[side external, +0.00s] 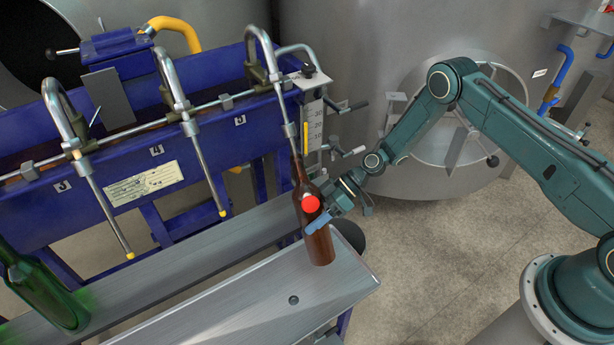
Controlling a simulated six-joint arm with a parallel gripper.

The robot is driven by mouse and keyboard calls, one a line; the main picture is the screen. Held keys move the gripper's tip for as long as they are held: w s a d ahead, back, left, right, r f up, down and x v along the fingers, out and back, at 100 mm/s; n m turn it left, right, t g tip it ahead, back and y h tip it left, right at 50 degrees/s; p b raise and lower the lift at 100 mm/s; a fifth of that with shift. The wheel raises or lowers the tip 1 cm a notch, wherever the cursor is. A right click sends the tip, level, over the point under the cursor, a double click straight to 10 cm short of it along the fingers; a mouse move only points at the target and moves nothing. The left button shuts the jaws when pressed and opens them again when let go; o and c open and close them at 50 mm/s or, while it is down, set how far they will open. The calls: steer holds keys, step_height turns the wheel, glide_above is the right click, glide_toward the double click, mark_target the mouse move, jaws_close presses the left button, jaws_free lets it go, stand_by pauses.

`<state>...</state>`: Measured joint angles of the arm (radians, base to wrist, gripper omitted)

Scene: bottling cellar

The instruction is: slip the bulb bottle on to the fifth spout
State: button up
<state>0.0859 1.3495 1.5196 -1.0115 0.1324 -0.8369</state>
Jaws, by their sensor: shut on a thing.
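The brown bottle (316,240), with a round red mark on its side, is upright with a slight tilt; I take it for the bulb bottle. My gripper (318,212) is shut around its body from the right. The fifth spout (284,105), a bent steel tube at the right end of the filler, comes down to the bottle's mouth. Its lower end is not visible and seems to be inside the neck. The bottle's base is over the right end of the steel bench; I cannot tell whether it touches.
Spouts four (200,160) and three (100,205) hang to the left with bare yellow tips. A green bottle (42,292) stands at the far left. The blue filler frame (215,145) is behind the steel bench (250,300), whose front middle is clear.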

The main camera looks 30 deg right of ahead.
mark_target(301, 175)
steer(key=shift+w+r, duration=0.85)
steer(key=shift+r, duration=0.95)
steer(key=shift+w+r, duration=0.85)
steer(key=shift+r, duration=1)
steer(key=shift+w+r, duration=0.85)
steer(key=shift+r, duration=0.95)
steer(key=shift+w+f+n+t, duration=0.45)
steer(key=shift+w+f, duration=0.55)
steer(key=shift+w, duration=0.25)
steer(key=shift+w+f+n+t, duration=0.25)
steer(key=shift+w+f+t, duration=0.15)
steer(key=shift+w, duration=0.35)
steer(key=shift+w+f+n+t, duration=0.25)
steer(key=shift+w+f, duration=0.15)
steer(key=shift+w, duration=0.35)
steer(key=shift+s+f, duration=0.15)
steer(key=shift+f, duration=0.85)
steer(key=o, duration=1.4)
steer(key=shift+d+f, duration=0.1)
steer(key=shift+d, duration=0.05)
